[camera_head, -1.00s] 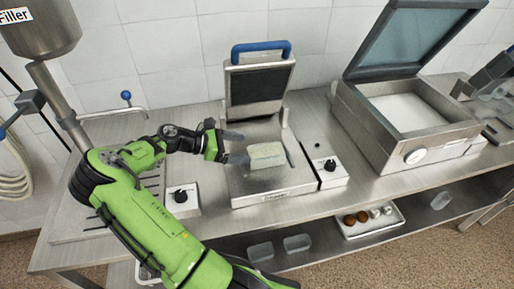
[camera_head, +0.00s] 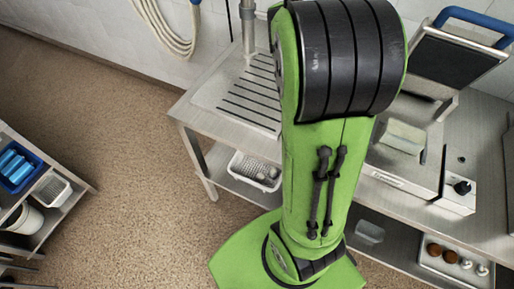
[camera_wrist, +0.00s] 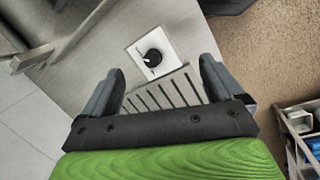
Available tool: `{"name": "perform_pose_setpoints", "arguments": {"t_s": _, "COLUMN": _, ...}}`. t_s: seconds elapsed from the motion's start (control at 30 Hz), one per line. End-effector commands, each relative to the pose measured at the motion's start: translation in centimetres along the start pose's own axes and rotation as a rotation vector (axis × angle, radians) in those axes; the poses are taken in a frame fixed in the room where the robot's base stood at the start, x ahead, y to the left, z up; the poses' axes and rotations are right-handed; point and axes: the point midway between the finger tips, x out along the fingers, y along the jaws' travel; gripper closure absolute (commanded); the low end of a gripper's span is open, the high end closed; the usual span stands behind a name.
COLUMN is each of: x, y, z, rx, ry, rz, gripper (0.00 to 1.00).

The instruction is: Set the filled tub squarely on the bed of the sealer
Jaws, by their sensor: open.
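The filled tub (camera_head: 404,137) sits on the bed of the sealer (camera_head: 385,165) at the right of the head view. It is pale and block-shaped, and my arm hides part of the bed beside it. The sealer's lid (camera_head: 456,57), with a blue handle, stands raised behind the tub. I cannot tell from this angle whether the tub is exactly square on the bed. My gripper (camera_wrist: 160,88) shows in the wrist view, open and empty, over the slotted drain area of the bench. It is away from the tub.
The bench's slotted drain area (camera_head: 245,95) is clear. A white perforated basket (camera_head: 254,170) and a clear empty tub (camera_head: 370,231) stand on the lower shelf. A tray (camera_head: 455,262) of small items is at lower right. A shelf rack (camera_head: 45,215) stands at far left, with open floor between.

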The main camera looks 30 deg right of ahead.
Motion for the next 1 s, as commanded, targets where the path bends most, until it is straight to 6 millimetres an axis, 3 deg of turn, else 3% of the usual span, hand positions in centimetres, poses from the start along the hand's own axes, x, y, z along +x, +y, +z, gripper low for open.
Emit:
{"name": "perform_pose_setpoints", "arguments": {"t_s": 0.03, "x": -2.3, "y": -2.6, "z": 0.1, "rx": 0.024, "ry": 0.108, "rz": -0.023, "gripper": 0.06}}
{"name": "perform_pose_setpoints", "arguments": {"t_s": 0.2, "x": -8.1, "y": -11.2, "z": 2.3, "rx": 0.103, "ry": 0.396, "rz": -0.105, "gripper": 0.06}}
{"name": "perform_pose_setpoints", "arguments": {"t_s": 0.3, "x": -9.7, "y": -15.2, "z": 4.5, "rx": 0.135, "ry": 0.513, "rz": -0.141, "gripper": 0.06}}
{"name": "perform_pose_setpoints", "arguments": {"t_s": 0.4, "x": -10.2, "y": -17.6, "z": 6.1, "rx": 0.161, "ry": 0.58, "rz": -0.162, "gripper": 0.06}}
{"name": "perform_pose_setpoints", "arguments": {"t_s": 0.53, "x": -10.2, "y": -18.6, "z": 6.8, "rx": 0.176, "ry": 0.606, "rz": -0.173, "gripper": 0.06}}
{"name": "perform_pose_setpoints", "arguments": {"t_s": 1.0, "x": -10.2, "y": -18.5, "z": 6.8, "rx": 0.179, "ry": 0.605, "rz": -0.173, "gripper": 0.06}}
